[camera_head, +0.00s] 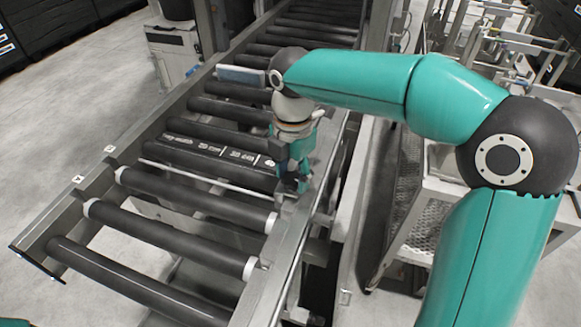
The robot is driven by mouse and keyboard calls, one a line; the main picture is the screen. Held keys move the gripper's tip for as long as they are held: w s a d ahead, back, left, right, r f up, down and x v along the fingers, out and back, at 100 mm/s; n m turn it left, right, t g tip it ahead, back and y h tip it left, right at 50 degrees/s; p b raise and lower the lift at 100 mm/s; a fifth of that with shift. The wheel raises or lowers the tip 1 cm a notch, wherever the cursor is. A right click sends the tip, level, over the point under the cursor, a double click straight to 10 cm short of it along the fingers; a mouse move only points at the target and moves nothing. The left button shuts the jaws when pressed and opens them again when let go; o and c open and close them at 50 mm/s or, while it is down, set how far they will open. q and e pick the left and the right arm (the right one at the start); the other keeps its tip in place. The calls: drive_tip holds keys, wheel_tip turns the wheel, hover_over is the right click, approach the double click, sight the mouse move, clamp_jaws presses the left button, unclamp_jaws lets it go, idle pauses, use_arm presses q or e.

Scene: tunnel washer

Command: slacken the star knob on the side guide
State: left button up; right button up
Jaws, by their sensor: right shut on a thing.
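My right gripper (291,184) reaches down from the right arm to the right side of the roller conveyor. Its dark fingers are shut at the inner edge of the right side rail, on what appears to be the star knob. The knob itself is hidden by the fingers, so its shape and turn cannot be made out. A thin pale rod (205,178), apparently part of the side guide, runs across the rollers from the left and ends near the fingertips. A dark strip with white marks (215,148) lies just behind the rod. My left gripper is not in view.
Black rollers (165,232) lie between the left side rail (85,190) and the right side rail (270,265). A blue-grey block (240,76) stands at the conveyor beyond my wrist. A metal frame with mesh (415,215) stands close on the right. The floor at left is clear.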

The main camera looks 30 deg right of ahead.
sight(292, 177)
drive_tip(key=n+p, duration=0.2)
drive_tip(key=n, duration=0.3)
drive_tip(key=shift+r, duration=0.1)
idle(0.4)
drive_tip(key=o, duration=1.2)
drive_tip(key=shift+c, duration=0.2)
drive_tip(key=shift+r, duration=0.1)
wheel_tip(292, 177, up, 12)
drive_tip(key=shift+f, duration=0.2)
